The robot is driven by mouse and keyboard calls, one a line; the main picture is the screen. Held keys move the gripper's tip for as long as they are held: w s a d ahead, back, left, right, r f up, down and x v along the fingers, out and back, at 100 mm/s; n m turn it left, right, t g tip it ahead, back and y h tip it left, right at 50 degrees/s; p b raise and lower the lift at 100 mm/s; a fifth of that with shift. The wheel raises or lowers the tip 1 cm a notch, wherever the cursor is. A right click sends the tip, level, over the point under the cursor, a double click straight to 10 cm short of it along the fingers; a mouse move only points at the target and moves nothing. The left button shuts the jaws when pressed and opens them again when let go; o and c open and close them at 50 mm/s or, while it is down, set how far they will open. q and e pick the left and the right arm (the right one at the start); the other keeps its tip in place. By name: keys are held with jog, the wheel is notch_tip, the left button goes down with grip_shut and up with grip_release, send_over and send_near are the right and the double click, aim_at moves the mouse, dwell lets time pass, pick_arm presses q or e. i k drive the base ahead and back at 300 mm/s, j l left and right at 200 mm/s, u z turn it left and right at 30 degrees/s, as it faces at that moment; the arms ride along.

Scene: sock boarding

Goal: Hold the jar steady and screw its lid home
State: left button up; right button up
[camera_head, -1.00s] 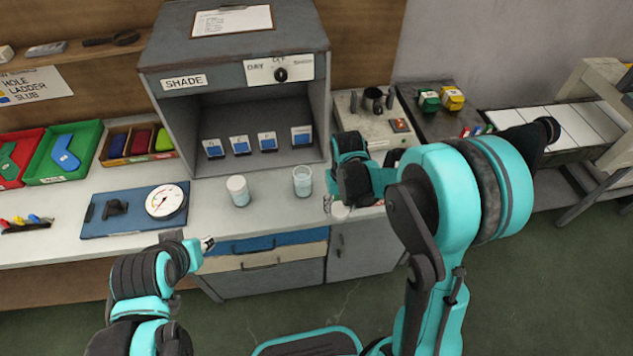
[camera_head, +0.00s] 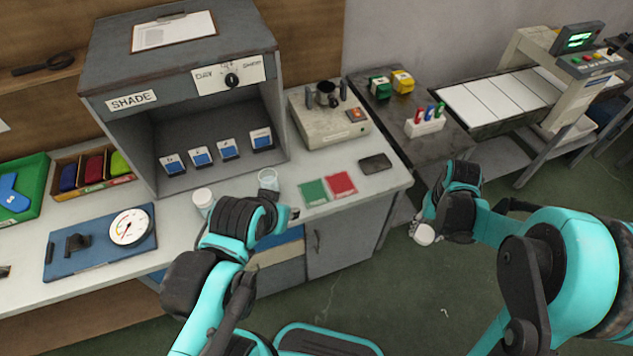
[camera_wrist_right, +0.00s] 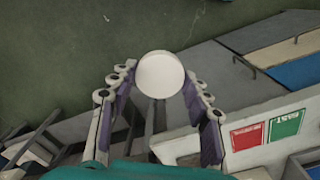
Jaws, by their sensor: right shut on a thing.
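A white round lid (camera_head: 424,235) is in my right gripper (camera_head: 428,229), over the floor right of the bench. In the right wrist view the lid (camera_wrist_right: 160,74) sits between the tips of the two fingers (camera_wrist_right: 160,82), which are shut on it. An open clear jar (camera_head: 268,178) stands upright on the bench, its lower part hidden by my left gripper (camera_head: 284,206). The left gripper is close in front of the jar; whether its fingers touch it or are open is unclear. A second jar with a white top (camera_head: 203,198) stands left of it.
The shade cabinet (camera_head: 133,100) stands behind the jars. A dial gauge on a blue board (camera_head: 95,255) lies left. Green (camera_head: 314,193) and red (camera_head: 341,184) cards and a dark flat device (camera_head: 375,163) lie right, before a grey instrument (camera_head: 325,130). A dark side table (camera_head: 440,150) stands further right.

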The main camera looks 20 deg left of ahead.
aim_at(269, 184)
jog(key=k+j, duration=0.1)
jog(key=j, duration=0.3)
jog(key=k+j, duration=0.1)
jog(key=j, duration=0.65)
jog(key=k+j, duration=0.15)
jog(key=j, duration=0.2)
jog(key=j+z, duration=0.15)
jog(key=z, duration=0.15)
jog(key=l+u, duration=0.15)
jog(key=u, duration=0.15)
